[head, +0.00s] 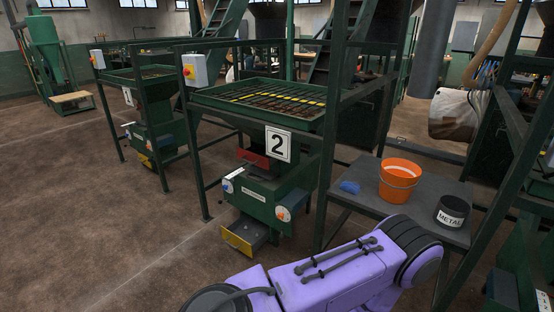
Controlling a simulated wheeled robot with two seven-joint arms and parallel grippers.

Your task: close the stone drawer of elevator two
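Elevator two is the green machine with a white "2" sign (278,144) under its slatted hopper. Low on its front, a drawer with a yellow front (237,241) sticks out toward the lower left, with its open top showing. Any writing on the drawer is too small to read, so I cannot tell whether it is the stone drawer. A red panel (253,159) and a green box with a small label (256,196) sit above it. My purple arm crosses the bottom foreground, to the right of and nearer than the drawer. Neither gripper is visible.
A dark table (360,205) right of elevator two holds an orange bucket (399,181), a blue object (349,187) and a black "METAL" container (453,211). Green frame posts stand around the elevator. Elevator one (150,120) is behind left. The floor left of the drawer is clear.

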